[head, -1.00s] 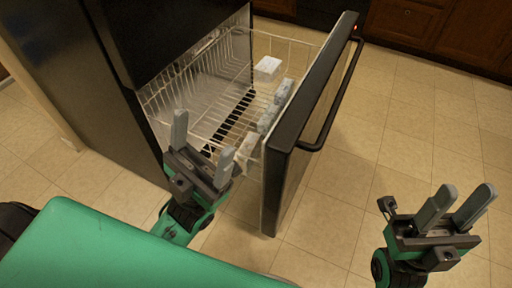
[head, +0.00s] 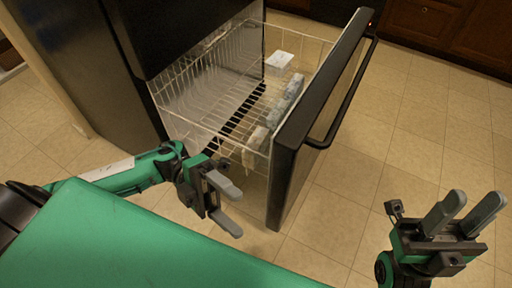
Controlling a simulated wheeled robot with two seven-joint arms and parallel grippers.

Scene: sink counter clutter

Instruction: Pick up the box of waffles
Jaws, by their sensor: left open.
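An open freezer drawer with a white wire basket (head: 190,126) holds several packages. A small white box (head: 279,63) lies at the basket's far end; its label is too small to read, so I cannot tell whether it is the waffles. A row of pale blue-grey packages (head: 288,97) lies along the drawer front, with a whitish package (head: 256,138) at the near end. My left gripper (head: 238,213) is open and empty, outside the basket near its front corner, pointing right. My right gripper (head: 468,212) is open and empty over the floor at the lower right, away from the drawer.
The drawer's black front panel (head: 318,110) with its long handle (head: 350,95) stands between the basket and the right side. The dark refrigerator body (head: 75,75) is at the left. Tiled floor (head: 420,130) is clear on the right. Wooden cabinets (head: 455,30) line the back.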

